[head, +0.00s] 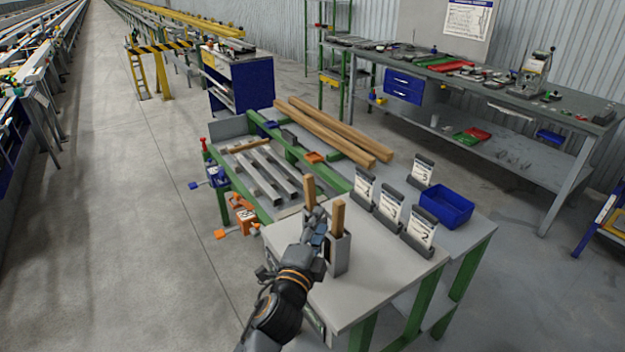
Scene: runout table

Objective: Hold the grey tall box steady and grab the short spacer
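The grey tall box (341,256) stands upright near the front left of the light-topped table. One wooden spacer (338,217) sticks up out of its top. Another wooden spacer (309,188) rises just behind and left of it, its lower part hidden by my gripper. I cannot tell which spacer is the short one, as their lower ends are hidden. My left gripper (317,224) is at the left side of the box, overlapping it in the view. Its fingers are small and partly hidden, so contact and opening are unclear. My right gripper is not in view.
Several grey holders with white numbered cards (390,206) and a blue bin (446,206) stand to the right on the table (385,272). Metal bars and long wooden beams (335,130) lie behind. The table top right of the box is clear.

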